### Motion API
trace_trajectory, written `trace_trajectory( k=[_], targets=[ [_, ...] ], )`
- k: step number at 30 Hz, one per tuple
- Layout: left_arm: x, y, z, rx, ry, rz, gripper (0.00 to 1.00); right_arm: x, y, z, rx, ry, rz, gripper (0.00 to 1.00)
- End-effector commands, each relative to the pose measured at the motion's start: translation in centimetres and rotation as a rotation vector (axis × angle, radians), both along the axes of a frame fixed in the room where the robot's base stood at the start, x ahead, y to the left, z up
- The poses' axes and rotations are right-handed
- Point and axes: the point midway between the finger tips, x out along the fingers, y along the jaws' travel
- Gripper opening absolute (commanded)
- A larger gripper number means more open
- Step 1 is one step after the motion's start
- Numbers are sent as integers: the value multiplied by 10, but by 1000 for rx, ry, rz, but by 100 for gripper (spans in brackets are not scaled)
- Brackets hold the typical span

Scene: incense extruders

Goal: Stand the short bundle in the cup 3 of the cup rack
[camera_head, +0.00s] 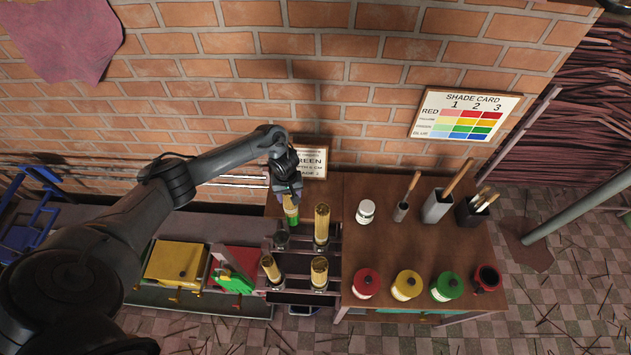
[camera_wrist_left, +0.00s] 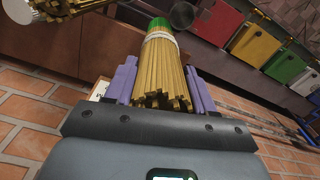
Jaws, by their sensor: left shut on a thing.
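My left gripper (camera_head: 289,194) is shut on a bundle of tan sticks (camera_head: 291,208) with a green lower end. In the left wrist view the bundle (camera_wrist_left: 162,70) sits between the purple fingers (camera_wrist_left: 160,85), its green end pointing away. The cup rack (camera_head: 306,284) is a dark frame left of the brown table. The held bundle is above the rack's back left, over a dark cup (camera_head: 282,239) that looks empty. Other bundles stand at the back right (camera_head: 322,222), front left (camera_head: 270,268) and front right (camera_head: 319,272). Cup numbers are not readable. My right gripper is out of view.
A white jar (camera_head: 365,211), tool holders (camera_head: 437,206) and lidded red, yellow (camera_head: 407,285) and green pots stand on the brown table (camera_head: 390,247). Coloured boxes (camera_head: 176,263) lie left of the rack. A partly hidden sign (camera_head: 312,163) is behind the gripper.

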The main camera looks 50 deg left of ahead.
Motion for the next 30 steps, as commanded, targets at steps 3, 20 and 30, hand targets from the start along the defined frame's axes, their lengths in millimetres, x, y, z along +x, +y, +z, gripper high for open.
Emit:
trace_trajectory(
  k=[3,20,30],
  targets=[
    [-29,10,-9,0,2,13,0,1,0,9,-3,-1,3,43],
    [-66,13,-34,-4,-4,17,0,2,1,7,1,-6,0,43],
    [-66,14,-54,-2,-2,17,0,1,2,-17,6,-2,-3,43]
  ],
)
